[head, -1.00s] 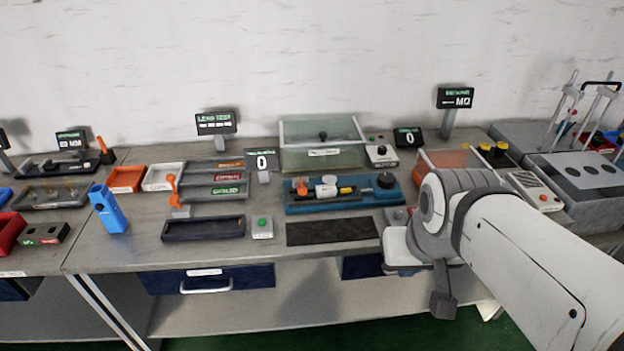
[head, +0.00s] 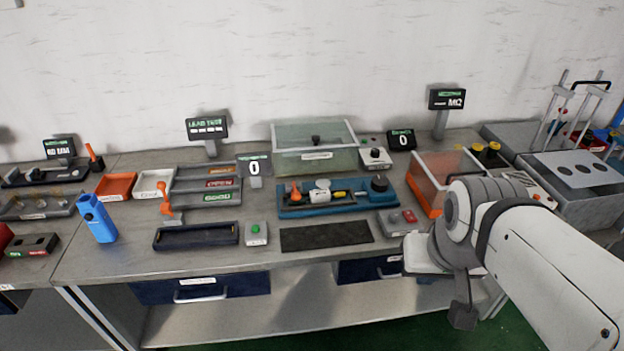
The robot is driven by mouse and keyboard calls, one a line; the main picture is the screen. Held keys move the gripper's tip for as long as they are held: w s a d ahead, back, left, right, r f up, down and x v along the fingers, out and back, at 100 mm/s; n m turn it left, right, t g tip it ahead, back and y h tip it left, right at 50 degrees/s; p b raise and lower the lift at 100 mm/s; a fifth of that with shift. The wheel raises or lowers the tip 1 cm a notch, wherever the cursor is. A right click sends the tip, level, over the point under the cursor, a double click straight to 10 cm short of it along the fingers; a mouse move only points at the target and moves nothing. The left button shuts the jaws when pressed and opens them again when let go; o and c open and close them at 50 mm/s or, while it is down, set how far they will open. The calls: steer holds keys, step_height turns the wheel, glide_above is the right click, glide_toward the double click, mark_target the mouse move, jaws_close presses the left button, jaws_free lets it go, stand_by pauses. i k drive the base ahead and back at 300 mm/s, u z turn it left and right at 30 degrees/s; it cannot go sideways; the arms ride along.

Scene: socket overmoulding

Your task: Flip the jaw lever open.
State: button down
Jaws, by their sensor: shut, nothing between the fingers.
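A blue fixture (head: 340,205) sits mid-bench with an orange lever (head: 296,192) upright at its left end, white and yellow parts in the middle and a black knob at its right. Another orange lever (head: 166,202) stands beside the stacked, labelled trays to the left. I cannot tell from the picture which is the jaw lever. My gripper (head: 463,316) hangs below my wrist at lower right, in front of the bench edge. It is shut and empty, well apart from both levers. Its fingertips are small and dark.
A dark mat (head: 326,235) lies in front of the fixture. A grey box with buttons (head: 398,222) and an orange-based clear bin (head: 440,182) stand at its right. A lidded clear box (head: 315,148) is behind. A blue upright holder (head: 97,218) stands at left.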

mark_target(295, 196)
steer(key=u, duration=0.05)
steer(key=i, duration=1)
steer(key=z, duration=0.05)
